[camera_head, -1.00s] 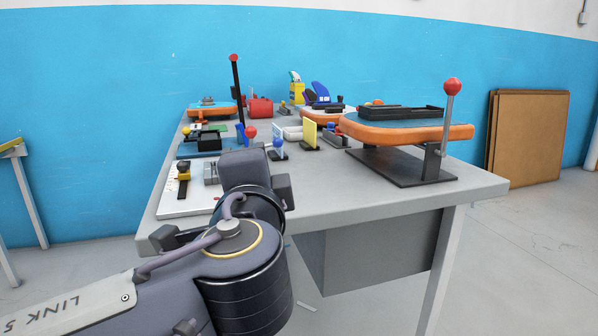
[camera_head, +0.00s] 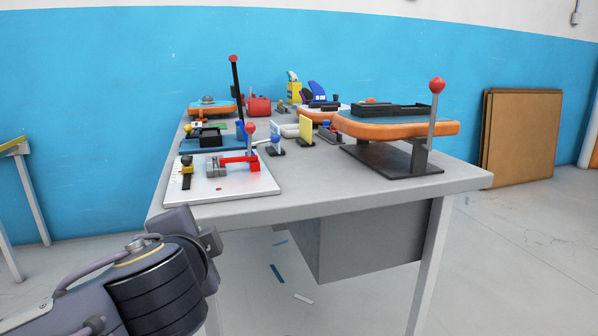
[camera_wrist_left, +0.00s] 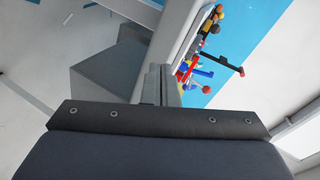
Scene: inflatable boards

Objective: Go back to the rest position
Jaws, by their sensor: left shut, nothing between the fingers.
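My left arm comes in at the lower left of the head view, low in front of the table's near left corner. Its fingers cannot be made out there. In the left wrist view my left gripper (camera_wrist_left: 161,76) shows as grey fingers pressed together, with nothing between them. It is apart from the table (camera_head: 330,203) and from everything on it. My right gripper is in neither current view.
On the table's near left lies a white board (camera_head: 225,186) with a red clamp (camera_head: 240,162). At right stands an orange-edged board fixture (camera_head: 395,131) with a red-knobbed lever (camera_head: 435,110). A grey box (camera_head: 365,240) hangs beneath. Brown panels (camera_head: 520,138) lean at the wall.

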